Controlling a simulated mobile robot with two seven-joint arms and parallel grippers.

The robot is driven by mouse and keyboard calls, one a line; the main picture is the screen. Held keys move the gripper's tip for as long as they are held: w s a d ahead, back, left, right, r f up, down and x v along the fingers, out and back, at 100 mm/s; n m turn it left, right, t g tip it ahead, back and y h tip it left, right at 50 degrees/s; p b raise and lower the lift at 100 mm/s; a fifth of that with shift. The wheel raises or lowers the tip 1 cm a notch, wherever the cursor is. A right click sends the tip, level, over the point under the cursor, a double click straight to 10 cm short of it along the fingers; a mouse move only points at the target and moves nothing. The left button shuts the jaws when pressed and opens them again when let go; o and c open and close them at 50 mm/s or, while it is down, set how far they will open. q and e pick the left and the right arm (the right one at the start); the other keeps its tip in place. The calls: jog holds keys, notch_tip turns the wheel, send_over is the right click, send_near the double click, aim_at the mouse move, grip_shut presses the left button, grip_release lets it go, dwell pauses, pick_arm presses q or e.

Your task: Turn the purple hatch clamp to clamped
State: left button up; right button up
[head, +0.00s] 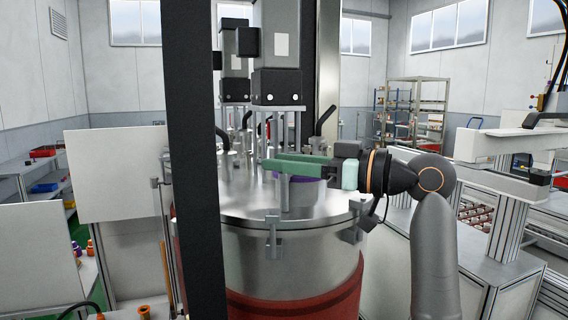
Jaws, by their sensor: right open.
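The purple hatch clamp (301,179) is on the lid of the round steel vessel (330,207). Only a purple patch of it shows, just under the fingers of my right gripper. My right gripper (272,163) reaches in from the right with its green fingers lying level above the lid. It is open. The fingers cover much of the clamp, so its turned position cannot be told, nor whether they touch it. My left gripper is not in view.
A dark post (192,130) stands in front of the vessel on the left. A grey motor unit (277,60) hangs over the lid. Lid clips (273,238) line the rim. A grey machine (500,150) stands on the right, and a shelf rack (415,105) stands behind.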

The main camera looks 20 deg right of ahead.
jog(key=b+v, duration=0.3)
jog(key=v, duration=0.9)
jog(key=shift+s, duration=0.1)
